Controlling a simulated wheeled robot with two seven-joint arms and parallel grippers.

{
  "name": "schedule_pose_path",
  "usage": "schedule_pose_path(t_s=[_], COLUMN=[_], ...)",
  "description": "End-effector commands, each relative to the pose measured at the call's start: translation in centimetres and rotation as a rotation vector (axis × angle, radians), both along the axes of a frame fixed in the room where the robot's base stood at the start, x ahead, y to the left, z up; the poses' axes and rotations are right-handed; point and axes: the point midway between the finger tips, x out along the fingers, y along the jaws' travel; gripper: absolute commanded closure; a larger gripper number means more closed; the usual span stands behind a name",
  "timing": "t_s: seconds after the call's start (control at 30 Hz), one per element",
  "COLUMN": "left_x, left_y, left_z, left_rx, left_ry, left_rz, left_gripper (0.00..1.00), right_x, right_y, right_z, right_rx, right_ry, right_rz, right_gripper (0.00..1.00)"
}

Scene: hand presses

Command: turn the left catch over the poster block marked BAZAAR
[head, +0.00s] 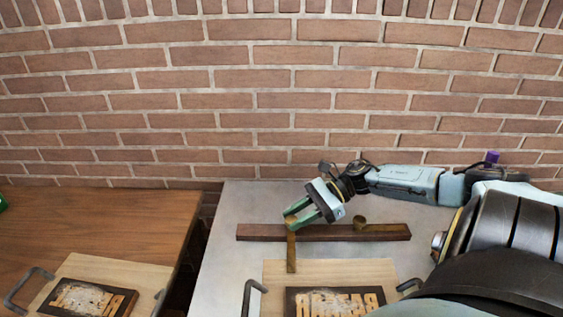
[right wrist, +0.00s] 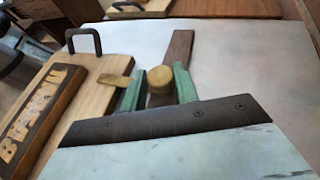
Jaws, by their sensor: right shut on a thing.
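The BAZAAR poster block (head: 335,303) is dark with raised pale letters and sits on a light wooden board (head: 350,270); it also shows in the right wrist view (right wrist: 38,120). A dark wooden bar (head: 265,233) lies behind the board. The brass left catch (head: 291,255) points from the bar toward the block, its tip over the board's back part. My right gripper (head: 306,216) is shut on the left catch's round knob, which shows between the green fingers in the right wrist view (right wrist: 160,80). The right catch (head: 375,226) lies along the bar. My left gripper is out of view.
The grey press bed (head: 230,210) is clear left of the bar. Dark handles (head: 250,293) stand at the board's sides. A brown table (head: 110,215) at left carries another board with a lettered block (head: 88,298). A brick wall rises behind.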

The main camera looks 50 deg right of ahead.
Motion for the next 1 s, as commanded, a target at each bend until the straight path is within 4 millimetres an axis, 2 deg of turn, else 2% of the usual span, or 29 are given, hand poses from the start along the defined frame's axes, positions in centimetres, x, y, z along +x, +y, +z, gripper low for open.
schedule_pose_path(t_s=[0.2, 0.53, 0.57, 0.7, 1.0], left_x=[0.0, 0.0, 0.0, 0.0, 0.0], left_y=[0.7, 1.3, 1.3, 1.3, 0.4], left_z=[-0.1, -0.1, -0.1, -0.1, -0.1], left_rx=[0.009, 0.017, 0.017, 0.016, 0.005], left_ry=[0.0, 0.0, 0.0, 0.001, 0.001], left_rz=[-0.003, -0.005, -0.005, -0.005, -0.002], left_gripper=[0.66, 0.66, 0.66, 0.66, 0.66], right_x=[-0.6, -0.5, -0.5, -0.5, -0.6], right_y=[-0.5, -0.5, -0.5, -0.5, -0.6], right_z=[0.1, 0.1, 0.1, 0.1, 0.1], right_rx=[0.002, 0.001, 0.001, 0.001, 0.0], right_ry=[-0.001, -0.002, -0.002, -0.002, 0.0], right_rz=[0.009, 0.012, 0.012, 0.011, 0.01], right_gripper=[1.0, 1.0, 0.67, 0.49, 0.48])
